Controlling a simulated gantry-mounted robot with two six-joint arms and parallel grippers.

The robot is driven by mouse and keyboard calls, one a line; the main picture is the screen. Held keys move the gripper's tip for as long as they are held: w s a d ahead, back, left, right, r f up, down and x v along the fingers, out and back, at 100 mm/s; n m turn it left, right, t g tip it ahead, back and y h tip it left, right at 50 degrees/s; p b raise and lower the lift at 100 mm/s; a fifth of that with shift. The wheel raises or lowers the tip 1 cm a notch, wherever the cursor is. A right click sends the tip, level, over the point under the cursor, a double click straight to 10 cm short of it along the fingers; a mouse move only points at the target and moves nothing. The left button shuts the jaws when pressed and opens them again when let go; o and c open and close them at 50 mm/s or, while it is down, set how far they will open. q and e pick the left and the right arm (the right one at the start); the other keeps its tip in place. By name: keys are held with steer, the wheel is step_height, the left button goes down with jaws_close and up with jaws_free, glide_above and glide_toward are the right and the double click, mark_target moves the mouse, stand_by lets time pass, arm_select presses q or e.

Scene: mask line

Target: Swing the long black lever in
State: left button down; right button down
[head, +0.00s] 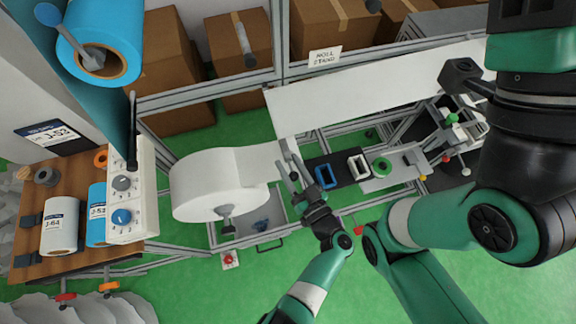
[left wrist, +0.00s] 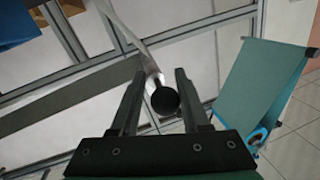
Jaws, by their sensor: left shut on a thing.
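My left gripper (head: 289,167) reaches in beside the big white roll. In the left wrist view its two fingers (left wrist: 159,95) stand either side of a lever's round black end (left wrist: 165,101), and the gripper is shut on it. The lever is seen nearly end-on there, with a bright metal part behind the black end. In the head view the fingers largely hide this lever, so I cannot judge its length or angle.
The white roll (head: 205,187) hangs left of the gripper, its web (head: 370,90) running right. Blue and white frames and a green ring (head: 382,165) lie to the right. A control panel (head: 128,190) with a thin black rod (head: 133,125) stands left.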

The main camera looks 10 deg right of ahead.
arm_select(q)
steer(key=shift+a+r, duration=0.1)
steer(key=c, duration=0.6)
jaws_free()
steer(key=shift+w, duration=0.1)
steer(key=shift+s+d+p, duration=0.2)
steer(key=shift+s+p, duration=0.15)
steer(key=shift+s, duration=0.2)
steer(key=p+v, duration=0.2)
steer(key=v, duration=0.8)
steer(key=shift+s, duration=0.3)
